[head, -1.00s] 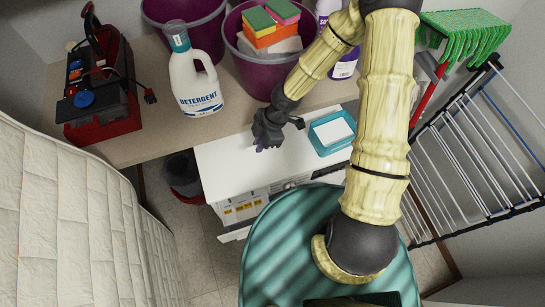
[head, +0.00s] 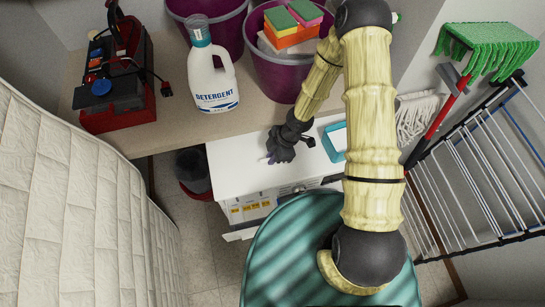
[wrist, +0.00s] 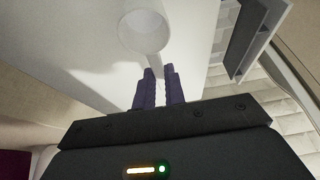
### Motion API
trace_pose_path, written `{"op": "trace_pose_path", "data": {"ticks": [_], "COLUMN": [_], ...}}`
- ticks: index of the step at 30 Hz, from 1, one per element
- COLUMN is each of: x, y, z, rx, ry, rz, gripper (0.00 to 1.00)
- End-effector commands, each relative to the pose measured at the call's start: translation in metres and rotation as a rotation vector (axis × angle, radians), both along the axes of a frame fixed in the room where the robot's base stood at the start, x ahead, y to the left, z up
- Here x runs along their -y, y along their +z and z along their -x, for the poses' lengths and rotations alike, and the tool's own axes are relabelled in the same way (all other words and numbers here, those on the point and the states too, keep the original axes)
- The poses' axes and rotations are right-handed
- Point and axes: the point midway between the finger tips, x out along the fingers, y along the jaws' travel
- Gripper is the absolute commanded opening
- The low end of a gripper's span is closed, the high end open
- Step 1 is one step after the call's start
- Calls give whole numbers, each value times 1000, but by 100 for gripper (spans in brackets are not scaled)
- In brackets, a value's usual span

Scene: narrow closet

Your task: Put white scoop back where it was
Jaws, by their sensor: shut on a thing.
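The white scoop (wrist: 145,33) shows in the wrist view, its round cup beyond my fingertips and its handle between them. My gripper (wrist: 161,76) is shut on that handle with its purple fingers. In the head view my gripper (head: 270,158) is over the white top of the washing machine (head: 235,165), pointing left. The scoop cannot be made out there against the white top. A teal box (head: 334,144) with white contents sits on the machine to the right of my gripper, partly hidden by my arm.
A detergent bottle (head: 212,80), purple buckets (head: 270,75) with sponges (head: 290,25), and a red toolbox (head: 118,100) stand on the shelf behind. A drying rack (head: 470,150) and green mop (head: 485,45) are at right. A dark bin (head: 192,170) stands on the floor.

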Motion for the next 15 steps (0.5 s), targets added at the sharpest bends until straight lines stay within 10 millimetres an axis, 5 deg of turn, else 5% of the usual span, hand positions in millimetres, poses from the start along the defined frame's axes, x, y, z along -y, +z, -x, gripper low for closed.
{"op": "trace_pose_path", "data": {"ticks": [14, 15], "x": [0, 0], "y": [-16, -15], "z": [0, 0], "rx": [1, 1], "ry": [0, 0], "rz": [1, 1], "gripper": [0, 16]}}
